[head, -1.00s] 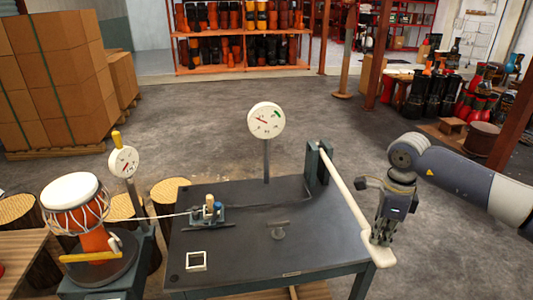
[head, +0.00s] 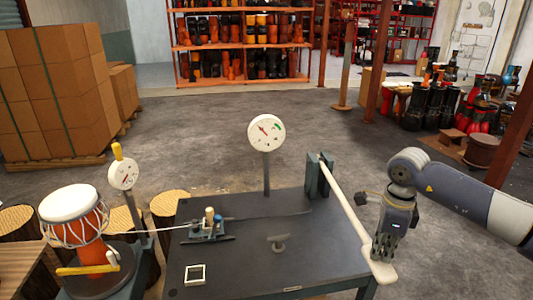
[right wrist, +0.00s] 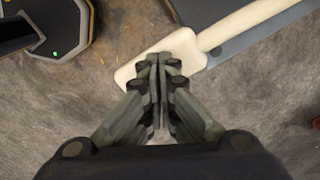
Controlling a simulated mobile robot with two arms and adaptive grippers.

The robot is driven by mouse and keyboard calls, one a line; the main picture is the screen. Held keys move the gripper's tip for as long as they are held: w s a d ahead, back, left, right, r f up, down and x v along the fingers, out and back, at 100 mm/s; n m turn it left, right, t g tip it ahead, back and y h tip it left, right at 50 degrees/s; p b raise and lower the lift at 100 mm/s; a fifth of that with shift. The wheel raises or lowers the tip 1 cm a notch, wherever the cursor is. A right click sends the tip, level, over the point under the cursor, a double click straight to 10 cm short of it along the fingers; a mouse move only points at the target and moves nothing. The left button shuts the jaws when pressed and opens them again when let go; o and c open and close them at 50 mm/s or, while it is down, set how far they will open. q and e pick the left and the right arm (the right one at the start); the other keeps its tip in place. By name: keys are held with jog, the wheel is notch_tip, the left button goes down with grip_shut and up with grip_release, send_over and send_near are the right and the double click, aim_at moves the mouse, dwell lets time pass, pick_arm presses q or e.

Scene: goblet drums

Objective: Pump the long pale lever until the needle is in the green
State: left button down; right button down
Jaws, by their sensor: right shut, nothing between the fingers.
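The long pale lever (head: 345,208) slopes from a dark upright bracket (head: 318,175) down past the table's right edge to a flat paddle end (head: 383,272). My right gripper (head: 381,256) is shut and empty, pointing down at the paddle end. In the right wrist view its closed fingertips (right wrist: 159,62) overlap the pale paddle (right wrist: 186,45); whether they touch it I cannot tell. The large round gauge (head: 266,132) stands on a post behind the table. Its red needle points to the upper left, outside the green patch at the upper right. My left gripper is not in view.
The dark table (head: 240,265) holds a small clamp device (head: 207,228) and a white square frame (head: 195,274). A drum (head: 72,212) and smaller gauge (head: 123,174) stand left. Cartons (head: 60,90) and drum shelves (head: 240,45) are far behind. Floor behind the table is clear.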

notch_tip(320, 180, up, 12)
jog(key=p, duration=0.6)
jog(key=shift+s+f+p, duration=0.15)
jog(key=shift+s+p, duration=0.15)
jog(key=shift+s, duration=0.1)
